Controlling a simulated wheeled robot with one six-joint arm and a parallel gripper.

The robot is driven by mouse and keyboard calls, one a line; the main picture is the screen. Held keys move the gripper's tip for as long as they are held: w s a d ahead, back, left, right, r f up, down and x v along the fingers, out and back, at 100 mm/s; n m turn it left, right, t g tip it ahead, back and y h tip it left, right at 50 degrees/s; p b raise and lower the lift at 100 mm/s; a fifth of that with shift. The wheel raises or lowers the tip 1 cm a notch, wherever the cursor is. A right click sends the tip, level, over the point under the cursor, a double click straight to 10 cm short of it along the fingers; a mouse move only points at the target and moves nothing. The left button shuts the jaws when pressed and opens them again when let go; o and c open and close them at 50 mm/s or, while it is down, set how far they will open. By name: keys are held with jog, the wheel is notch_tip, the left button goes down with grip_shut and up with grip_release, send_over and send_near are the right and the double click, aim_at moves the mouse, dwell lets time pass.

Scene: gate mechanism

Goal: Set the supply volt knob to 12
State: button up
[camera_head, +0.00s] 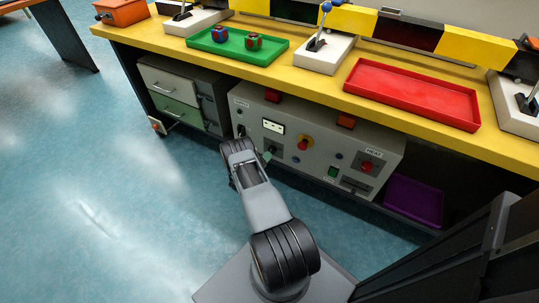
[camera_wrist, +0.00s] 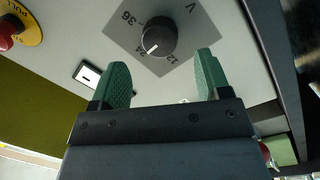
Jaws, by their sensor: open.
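The supply volt knob (camera_wrist: 158,37) is round and black, on a grey diamond plate marked V, 36, 24 and 12. In the wrist view its white pointer line points to the lower left, by the 24 mark. My gripper (camera_wrist: 162,62) is open, with its two green fingers apart below the knob and to either side. The knob is not between the fingertips and no contact shows. In the head view my gripper (camera_head: 256,160) is in front of the grey control panel (camera_head: 318,155), left of its middle. My arm partly covers that area, and the knob is hard to make out.
A red button on a yellow disc (camera_head: 305,143) sits right of my gripper on the panel. The HEAT section (camera_head: 367,166) is farther right. The yellow bench (camera_head: 310,82) overhangs the panel, holding a green tray (camera_head: 200,42) and red tray (camera_head: 412,94). Open floor lies left.

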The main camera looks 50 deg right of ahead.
aim_at(270, 151)
jog(key=shift+w+d+b, duration=0.15)
jog(key=shift+d+b, duration=0.1)
jog(key=shift+d, duration=0.9)
jog(key=shift+w+d+b, duration=0.15)
jog(key=shift+d+b, duration=0.05)
jog(key=shift+d, duration=0.95)
jog(key=c, duration=0.9)
